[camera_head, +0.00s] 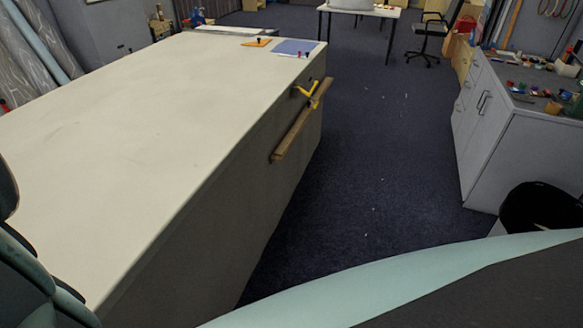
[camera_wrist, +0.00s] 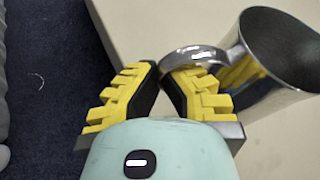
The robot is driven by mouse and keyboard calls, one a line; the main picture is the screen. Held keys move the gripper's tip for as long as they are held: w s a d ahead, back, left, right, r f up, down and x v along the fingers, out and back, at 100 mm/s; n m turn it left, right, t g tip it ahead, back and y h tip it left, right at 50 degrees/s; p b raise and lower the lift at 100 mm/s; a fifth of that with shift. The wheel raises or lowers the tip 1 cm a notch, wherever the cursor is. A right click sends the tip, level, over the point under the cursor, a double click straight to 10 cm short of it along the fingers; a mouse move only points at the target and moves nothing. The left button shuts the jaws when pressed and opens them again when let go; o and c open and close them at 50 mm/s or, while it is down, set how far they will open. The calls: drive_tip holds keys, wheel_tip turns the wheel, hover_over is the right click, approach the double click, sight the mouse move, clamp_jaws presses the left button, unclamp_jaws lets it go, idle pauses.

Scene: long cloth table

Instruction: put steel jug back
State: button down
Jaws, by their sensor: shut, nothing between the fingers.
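The steel jug (camera_wrist: 275,90) is shiny, with a wide open mouth, at the upper right of the wrist view. Its looped handle (camera_wrist: 195,54) reaches left to the tips of my gripper (camera_wrist: 163,79). My gripper has yellow ridged fingers, which are shut with nothing held between them. The right finger lies close to the handle and jug wall; I cannot tell whether it touches them. The jug's base is hidden or out of frame. Neither jug nor gripper shows in the head view.
The long pale table (camera_head: 130,130) is mostly bare. An orange sheet (camera_head: 258,42) and a blue sheet (camera_head: 294,47) lie at its far end. A wooden bar (camera_head: 298,125) runs along its side. Dark carpet (camera_head: 390,150) is clear between the table and a grey cabinet (camera_head: 530,150).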

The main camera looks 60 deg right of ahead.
drive_tip(key=shift+f+b, duration=3.3)
drive_tip(key=shift+b, duration=0.2)
drive_tip(key=shift+f+b, duration=0.45)
drive_tip(key=shift+f, duration=0.2)
drive_tip(key=c, duration=1.1)
unclamp_jaws()
drive_tip(key=shift+o, duration=0.2)
drive_tip(key=shift+d, duration=0.15)
drive_tip(key=v, duration=1.2)
drive_tip(key=shift+w, duration=0.1)
